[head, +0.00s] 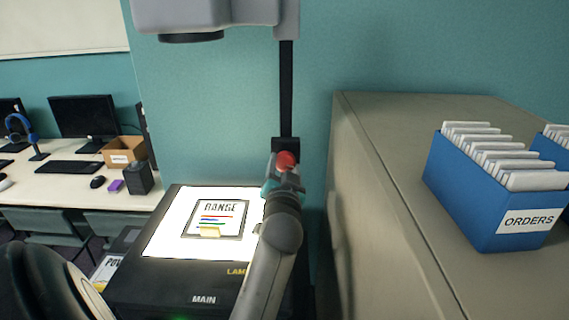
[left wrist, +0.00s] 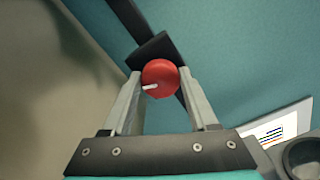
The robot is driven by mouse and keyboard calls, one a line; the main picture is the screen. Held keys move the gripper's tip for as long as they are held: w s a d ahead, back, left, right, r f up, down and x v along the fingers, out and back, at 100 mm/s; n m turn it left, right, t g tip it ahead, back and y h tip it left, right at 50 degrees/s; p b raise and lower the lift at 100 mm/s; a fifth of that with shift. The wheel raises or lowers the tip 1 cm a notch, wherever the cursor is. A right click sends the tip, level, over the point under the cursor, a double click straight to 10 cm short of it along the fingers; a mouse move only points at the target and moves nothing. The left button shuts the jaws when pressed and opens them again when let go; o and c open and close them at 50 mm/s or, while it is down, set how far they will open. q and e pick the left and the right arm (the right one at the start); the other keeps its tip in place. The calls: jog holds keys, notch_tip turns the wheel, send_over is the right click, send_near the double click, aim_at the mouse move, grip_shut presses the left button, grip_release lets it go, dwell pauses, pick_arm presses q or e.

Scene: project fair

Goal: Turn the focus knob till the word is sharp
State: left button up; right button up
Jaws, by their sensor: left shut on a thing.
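The red focus knob (head: 287,159) is on the dark post (head: 286,90) of the overhead projector. In the left wrist view the knob (left wrist: 163,72) sits between the two fingers, its white mark pointing left and slightly down. My left gripper (head: 284,168) is shut on the knob. The projector head (head: 205,14) is at the top, cut off by the frame. The lit stage (head: 165,240) carries a framed sheet (head: 217,232) reading "RANGE". No projected word is in view, so its sharpness cannot be seen. My right gripper is not in view.
A beige cabinet (head: 380,170) stands close at the right, with a blue "ORDERS" file box (head: 465,200) on top. The teal wall (head: 390,45) is behind the post. A desk (head: 60,190) with monitors and a cardboard box (head: 124,150) is at the left.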

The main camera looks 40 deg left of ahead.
pick_arm(q)
jog(key=o, duration=1.4)
jog(key=shift+r, duration=0.1)
notch_tip(320, 180, up, 20)
jog(key=p, duration=0.3)
jog(key=shift+p, duration=0.35)
